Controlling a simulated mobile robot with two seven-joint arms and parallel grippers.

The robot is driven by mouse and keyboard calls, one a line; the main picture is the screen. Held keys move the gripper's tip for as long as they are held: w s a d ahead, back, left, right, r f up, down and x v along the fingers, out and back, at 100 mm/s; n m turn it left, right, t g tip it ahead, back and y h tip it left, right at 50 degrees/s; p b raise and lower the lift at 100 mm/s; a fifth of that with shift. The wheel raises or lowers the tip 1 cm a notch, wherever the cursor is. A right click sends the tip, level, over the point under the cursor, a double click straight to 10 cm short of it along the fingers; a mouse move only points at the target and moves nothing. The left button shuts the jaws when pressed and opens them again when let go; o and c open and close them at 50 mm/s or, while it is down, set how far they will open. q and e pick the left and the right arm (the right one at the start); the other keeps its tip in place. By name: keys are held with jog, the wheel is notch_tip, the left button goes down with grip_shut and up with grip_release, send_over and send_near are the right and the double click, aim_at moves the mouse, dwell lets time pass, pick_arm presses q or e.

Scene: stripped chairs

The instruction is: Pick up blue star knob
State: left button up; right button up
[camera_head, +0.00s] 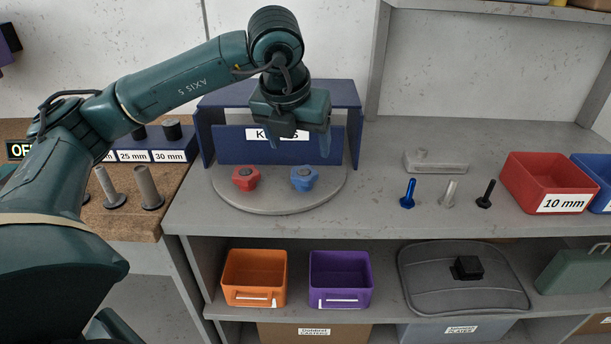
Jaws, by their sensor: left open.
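The blue star knob (304,178) sits on the right part of a round grey turntable (275,203) on the shelf top. A red star knob (246,178) sits to its left on the same turntable. My left gripper (298,147) is open and empty, pointing down above and behind the knobs, in front of a dark blue box (228,150) with a partly covered label. The fingers are apart from both knobs. My right gripper is not in view.
Orange (254,274) and purple (341,276) bins are on the shelf below.

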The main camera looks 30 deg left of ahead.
aim_at(304, 172)
pick_arm(q)
jog(key=x, duration=0.3)
jog(key=shift+s+p+x, duration=0.2)
jog(key=shift+p+x, duration=0.1)
jog(key=shift+x, duration=2.4)
jog(key=shift+f, duration=0.1)
jog(key=shift+c, duration=0.5)
jog(key=c, duration=1)
